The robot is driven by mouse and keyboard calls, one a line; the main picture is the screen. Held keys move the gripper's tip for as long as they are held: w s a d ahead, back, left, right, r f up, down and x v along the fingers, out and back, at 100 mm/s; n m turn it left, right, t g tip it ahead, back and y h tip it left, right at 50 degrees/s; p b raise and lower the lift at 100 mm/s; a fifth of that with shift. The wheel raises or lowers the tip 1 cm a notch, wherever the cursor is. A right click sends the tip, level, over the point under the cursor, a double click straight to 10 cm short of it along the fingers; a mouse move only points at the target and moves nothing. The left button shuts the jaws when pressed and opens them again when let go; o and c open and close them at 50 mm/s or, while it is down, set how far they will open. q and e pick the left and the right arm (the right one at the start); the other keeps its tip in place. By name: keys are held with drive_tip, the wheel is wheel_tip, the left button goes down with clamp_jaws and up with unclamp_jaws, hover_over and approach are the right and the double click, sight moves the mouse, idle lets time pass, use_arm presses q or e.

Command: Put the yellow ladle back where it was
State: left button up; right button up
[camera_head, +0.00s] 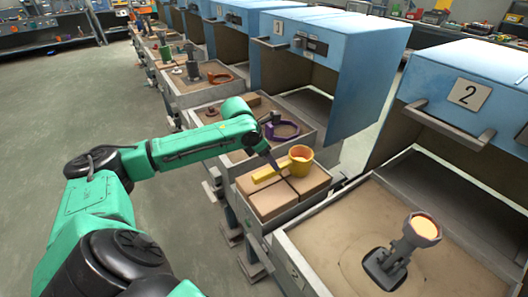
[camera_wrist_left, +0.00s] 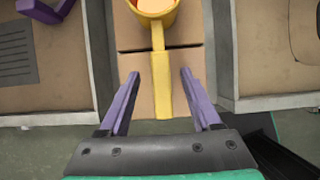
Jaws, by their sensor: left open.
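The yellow ladle (camera_head: 299,167) lies on tan blocks (camera_head: 283,199) in a grey-rimmed tray, its cup toward the right and its handle toward the left in the head view. Something pale orange shows inside the cup. My left gripper (camera_head: 272,164) is just over the handle. In the left wrist view, its purple fingers (camera_wrist_left: 159,80) are apart, with the ladle's handle (camera_wrist_left: 160,92) between them and a gap on each side. The cup is at the top edge there, partly cut off. My right gripper is not in view.
A purple ring-shaped tool (camera_head: 285,131) lies in the tray behind. A grey stand with an orange-filled cup (camera_head: 422,229) is in the front tray. Open floor lies left.

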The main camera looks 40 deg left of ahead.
use_arm(q)
drive_tip(key=v, duration=0.6)
idle(0.3)
